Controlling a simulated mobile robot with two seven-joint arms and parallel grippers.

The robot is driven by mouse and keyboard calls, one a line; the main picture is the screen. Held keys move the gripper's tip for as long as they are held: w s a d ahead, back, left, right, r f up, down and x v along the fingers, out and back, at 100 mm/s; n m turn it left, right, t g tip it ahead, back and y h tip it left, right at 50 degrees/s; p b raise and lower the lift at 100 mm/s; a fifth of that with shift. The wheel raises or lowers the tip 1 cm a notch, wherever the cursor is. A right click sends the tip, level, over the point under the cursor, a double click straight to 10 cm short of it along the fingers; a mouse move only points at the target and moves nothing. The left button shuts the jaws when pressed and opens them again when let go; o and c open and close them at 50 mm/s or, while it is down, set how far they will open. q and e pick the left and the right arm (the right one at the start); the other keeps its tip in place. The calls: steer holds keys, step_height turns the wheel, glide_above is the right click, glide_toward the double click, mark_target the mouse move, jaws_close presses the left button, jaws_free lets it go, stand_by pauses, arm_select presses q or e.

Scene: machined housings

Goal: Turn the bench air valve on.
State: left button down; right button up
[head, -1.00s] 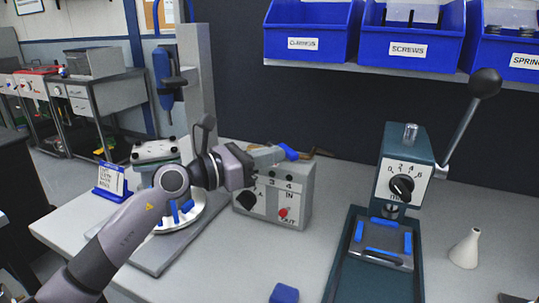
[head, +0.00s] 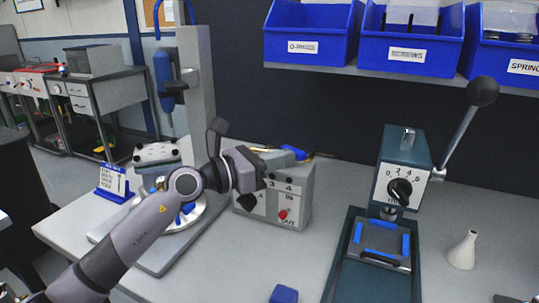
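My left gripper (head: 279,158) reaches over the top of the grey control box (head: 295,204) from the left. A small blue part (head: 295,152) shows at its tip, with a bit of brass colour (head: 309,157) beside it at the box's back edge. This may be the air valve and its handle, but the gripper and box hide most of it. I cannot tell whether the fingers touch the blue part, or whether they are open or shut. My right gripper is not in view.
A press with a dial (head: 400,190) and long black-knobbed lever (head: 482,93) stands to the right. A white cone (head: 463,250) and blue block (head: 284,294) are on the bench. Blue bins (head: 410,40) hang above. A round fixture (head: 196,215) sits behind my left arm.

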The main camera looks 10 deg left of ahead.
arm_select(q)
steer(key=shift+p+x, duration=0.45)
steer(key=shift+x, duration=0.9)
steer(key=shift+s+d, duration=0.1)
steer(key=shift+d, duration=0.1)
